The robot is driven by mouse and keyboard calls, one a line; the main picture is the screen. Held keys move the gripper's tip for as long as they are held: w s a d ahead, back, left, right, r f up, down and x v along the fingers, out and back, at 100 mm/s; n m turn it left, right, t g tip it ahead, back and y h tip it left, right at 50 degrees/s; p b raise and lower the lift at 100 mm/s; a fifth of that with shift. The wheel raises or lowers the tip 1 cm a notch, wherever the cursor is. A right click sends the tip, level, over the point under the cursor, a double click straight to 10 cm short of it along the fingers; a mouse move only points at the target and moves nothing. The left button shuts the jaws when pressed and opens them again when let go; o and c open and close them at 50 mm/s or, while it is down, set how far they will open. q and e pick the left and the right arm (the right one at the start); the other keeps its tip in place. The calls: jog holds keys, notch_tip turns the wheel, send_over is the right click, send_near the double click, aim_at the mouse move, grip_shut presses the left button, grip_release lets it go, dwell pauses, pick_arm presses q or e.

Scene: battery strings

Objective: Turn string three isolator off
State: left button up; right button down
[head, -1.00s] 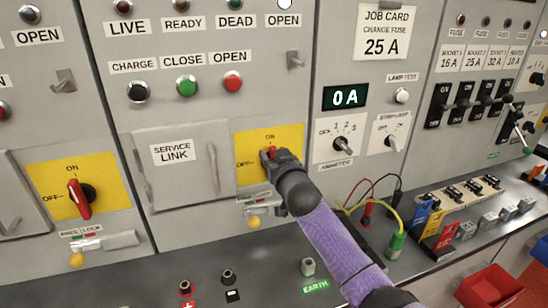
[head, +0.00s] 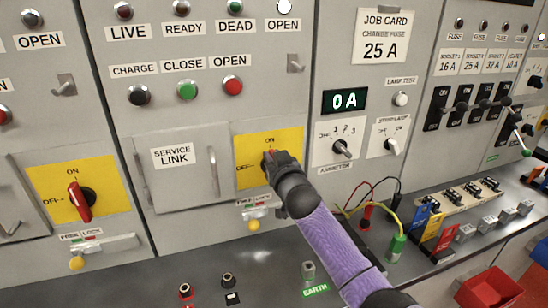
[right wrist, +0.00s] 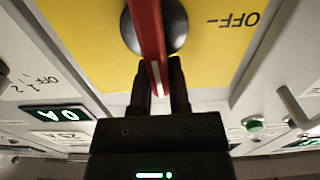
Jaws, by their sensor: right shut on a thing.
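In the right wrist view the fingers (right wrist: 159,85) are shut on the red handle (right wrist: 148,35), which stands out from a black round boss (right wrist: 177,25). The handle lies along the ON direction, and the OFF mark (right wrist: 232,20) is off to its side. The string number is not readable. My left gripper is not in view.
Another isolator (head: 82,200) with a red handle is on the left panel. A key-lock bar with a yellow knob (head: 253,225) is just below my gripper. Leads and fuses lie on the right ledge.

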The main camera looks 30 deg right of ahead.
aim_at(259, 166)
jog(key=shift+a+f+n+g+p, duration=0.3)
jog(key=shift+f+n, duration=0.25)
jog(key=shift+n, duration=0.35)
jog(key=n, duration=0.1)
jog(key=a+n, duration=0.1)
jog(key=n, duration=0.3)
jog(key=shift+w+a+f+p, duration=0.15)
jog(key=shift+f+p, duration=0.15)
jog(key=shift+p, duration=0.05)
jog(key=n, duration=0.3)
jog(key=shift+a+f, duration=0.25)
jog(key=n, duration=0.3)
jog(key=shift+w+a+f+n, duration=0.15)
jog(key=shift+f+n, duration=0.15)
jog(key=shift+f, duration=0.1)
jog(key=shift+f+n, duration=0.2)
jog(key=shift+n, duration=0.9)
jog(key=shift+f+n+b, duration=0.1)
jog(key=shift+n+b, duration=0.2)
jog(key=shift+n, duration=0.5)
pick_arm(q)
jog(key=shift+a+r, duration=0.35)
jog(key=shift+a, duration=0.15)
